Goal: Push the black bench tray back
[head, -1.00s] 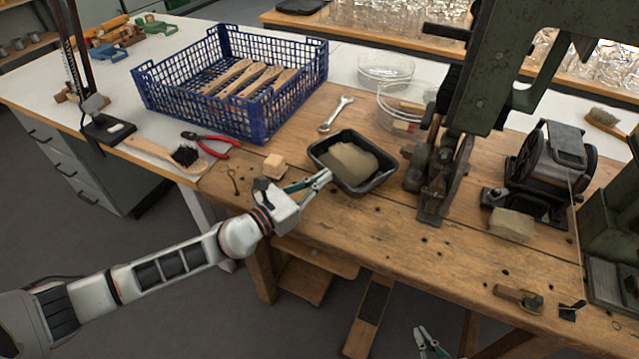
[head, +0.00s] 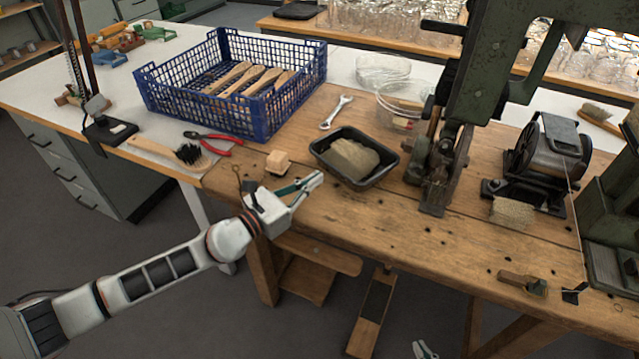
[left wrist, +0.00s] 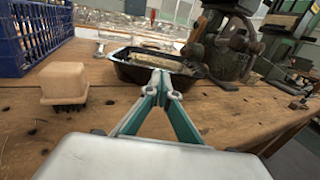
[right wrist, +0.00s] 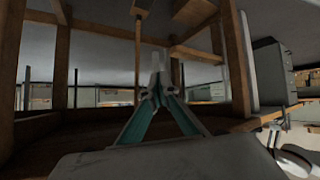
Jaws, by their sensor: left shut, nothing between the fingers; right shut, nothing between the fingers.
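The black bench tray (head: 385,172) sits on the wooden bench, with a tan block-like bundle lying in it. It also shows in the left wrist view (left wrist: 135,72), straight ahead of the fingertips. My left gripper (head: 318,178) is shut and empty, just in front of the tray's near left side. In the left wrist view its fingertips (left wrist: 160,78) overlap the tray's near wall; I cannot tell whether they touch. My right gripper (head: 424,350) is at the bottom edge of the head view, below the bench. In the right wrist view it (right wrist: 158,70) is shut and empty.
A small wooden block brush (head: 278,162) stands left of the tray. A wrench (head: 337,112) and glass dishes (head: 385,70) lie behind it. A green machine (head: 440,165) stands close on its right. A blue crate (head: 230,85) is at back left. Bare bench lies in front.

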